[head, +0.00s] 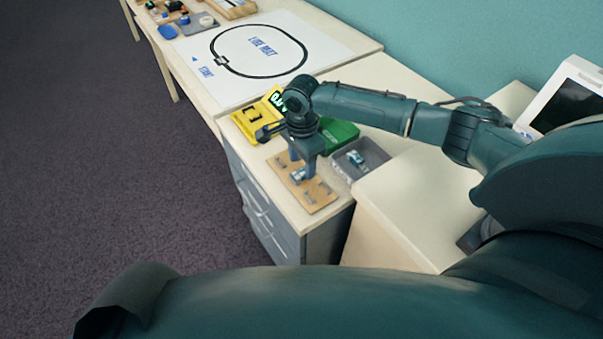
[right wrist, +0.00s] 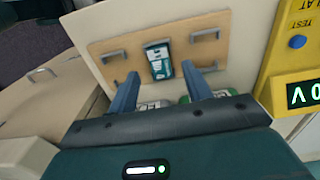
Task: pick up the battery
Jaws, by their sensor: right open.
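The battery (right wrist: 158,62), a small dark teal and white block, lies on a wooden board with metal brackets (right wrist: 120,42). In the head view the battery (head: 298,175) shows below my right gripper (head: 303,168), partly screened by the fingers. My right gripper (right wrist: 162,85) is open and empty, pointing down over the board. In the right wrist view the battery lies just beyond the fingertips, in line with the gap between them. Whether the fingertips are level with it cannot be told. My left gripper is not in view.
A yellow tester (right wrist: 290,55) with a lit display stands beside the board. A grey bin (head: 378,157) holding a similar battery (head: 355,157) and a green bin (head: 341,131) stand close to the gripper. A table with a track mat (head: 318,42) lies behind.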

